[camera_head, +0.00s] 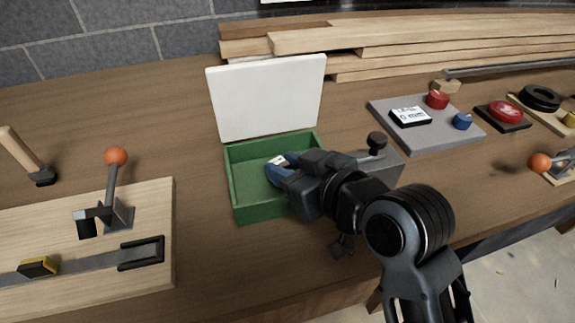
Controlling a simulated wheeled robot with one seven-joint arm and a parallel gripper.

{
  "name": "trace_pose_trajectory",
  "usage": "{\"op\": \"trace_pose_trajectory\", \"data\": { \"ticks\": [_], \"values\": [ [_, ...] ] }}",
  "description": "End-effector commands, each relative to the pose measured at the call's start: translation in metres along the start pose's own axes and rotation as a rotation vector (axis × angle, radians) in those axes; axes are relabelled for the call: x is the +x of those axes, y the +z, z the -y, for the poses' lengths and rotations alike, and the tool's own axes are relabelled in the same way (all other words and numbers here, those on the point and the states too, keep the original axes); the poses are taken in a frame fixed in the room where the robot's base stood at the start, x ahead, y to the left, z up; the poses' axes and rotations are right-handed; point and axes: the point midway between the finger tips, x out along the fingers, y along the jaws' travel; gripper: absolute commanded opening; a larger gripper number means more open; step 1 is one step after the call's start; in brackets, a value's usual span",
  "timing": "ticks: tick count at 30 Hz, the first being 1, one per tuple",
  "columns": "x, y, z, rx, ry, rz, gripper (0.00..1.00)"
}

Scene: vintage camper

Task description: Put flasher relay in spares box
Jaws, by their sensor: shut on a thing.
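The spares box (233,188) is a green open-topped box on the wooden bench, with a white lid-like panel (265,97) standing upright at its back edge. My gripper (281,168) reaches in from the right, over the inside of the box. Its blue fingers are shut on a small whitish piece, taken as the flasher relay (277,160), at the fingertips. Most of the relay is hidden by the fingers. I cannot tell whether it touches the box floor. The visible floor of the box is bare.
A board with an orange-knobbed lever (116,157) lies left, beside a hammer (28,157). Stacked planks (400,39) lie behind. A grey mat (440,137) with red and blue parts is at right. A grey block-like object (384,165) sits just right of my gripper.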

Motion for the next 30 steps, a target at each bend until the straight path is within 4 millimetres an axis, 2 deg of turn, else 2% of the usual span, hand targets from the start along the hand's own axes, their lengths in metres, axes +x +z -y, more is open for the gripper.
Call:
{"op": "trace_pose_trajectory", "data": {
  "ticks": [2, 3, 11, 19, 22, 26, 30],
  "values": [
    [0.001, 0.003, 0.000, 0.000, 0.000, 0.000, 0.01],
    [0.001, 0.003, 0.000, 0.000, 0.000, 0.000, 0.32],
    [0.001, 0.002, 0.000, 0.000, 0.000, 0.000, 0.56],
    [0.000, 0.000, 0.000, 0.000, -0.001, 0.001, 0.56],
    [-0.006, 0.000, 0.000, 0.001, 0.000, 0.001, 0.56],
    [-0.027, 0.000, -0.001, 0.001, 0.002, 0.000, 0.56],
    [-0.057, 0.000, 0.000, 0.002, 0.002, 0.000, 0.56]
  ]
}}
